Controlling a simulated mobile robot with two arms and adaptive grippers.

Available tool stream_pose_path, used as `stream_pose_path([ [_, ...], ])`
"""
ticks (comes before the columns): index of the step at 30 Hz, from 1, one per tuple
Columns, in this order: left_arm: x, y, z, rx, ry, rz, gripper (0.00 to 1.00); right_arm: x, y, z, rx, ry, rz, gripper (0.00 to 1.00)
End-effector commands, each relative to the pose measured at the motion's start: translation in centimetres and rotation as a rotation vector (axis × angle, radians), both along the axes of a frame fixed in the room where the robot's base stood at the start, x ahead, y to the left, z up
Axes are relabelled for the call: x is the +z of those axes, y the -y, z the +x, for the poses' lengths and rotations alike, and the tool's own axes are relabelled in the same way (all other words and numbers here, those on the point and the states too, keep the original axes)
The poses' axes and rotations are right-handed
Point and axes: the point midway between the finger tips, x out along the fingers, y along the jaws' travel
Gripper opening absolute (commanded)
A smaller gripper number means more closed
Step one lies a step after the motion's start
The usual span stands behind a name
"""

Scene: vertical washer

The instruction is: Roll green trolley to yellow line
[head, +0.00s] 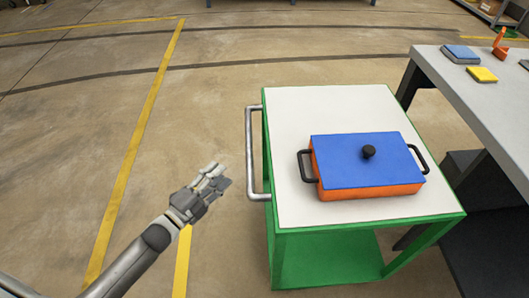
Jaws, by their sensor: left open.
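The green trolley (300,236) has a white top, a green frame and a lower green shelf. It stands right of the middle in the head view. Its grey handle (250,155) runs along its left side. My left gripper (221,174) is open and empty, a little to the left of the handle's lower part and apart from it. A yellow line (143,131) runs along the floor left of the trolley, and my left forearm crosses over its lower end. A shorter yellow strip (182,265) shows below my left gripper. My right gripper is not in view.
An orange box with a blue lid (365,160) and black handles rests on the trolley top. A grey table (470,85) stands close on the right, holding blue and yellow pads and an orange tool. The floor left of the trolley is clear.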

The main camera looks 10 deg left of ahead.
Motion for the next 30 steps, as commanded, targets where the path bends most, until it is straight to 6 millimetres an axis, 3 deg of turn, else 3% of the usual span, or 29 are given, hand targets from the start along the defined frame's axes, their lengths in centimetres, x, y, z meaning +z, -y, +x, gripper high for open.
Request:
stream_pose_path([
  [1, 0.2, 0.4, 0.0, -0.021, 0.042, 0.018, 0.41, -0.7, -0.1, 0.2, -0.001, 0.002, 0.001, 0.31],
  [8, 2.3, 1.5, 0.4, -0.054, 0.115, 0.048, 0.41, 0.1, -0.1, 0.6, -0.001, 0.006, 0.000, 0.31],
  [21, 3.3, 5.0, 6.9, -0.052, 0.111, 0.044, 0.41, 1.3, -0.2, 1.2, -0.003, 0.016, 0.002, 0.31],
  [30, 3.5, 6.2, 9.2, -0.051, 0.107, 0.045, 0.41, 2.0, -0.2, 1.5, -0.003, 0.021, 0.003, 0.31],
])
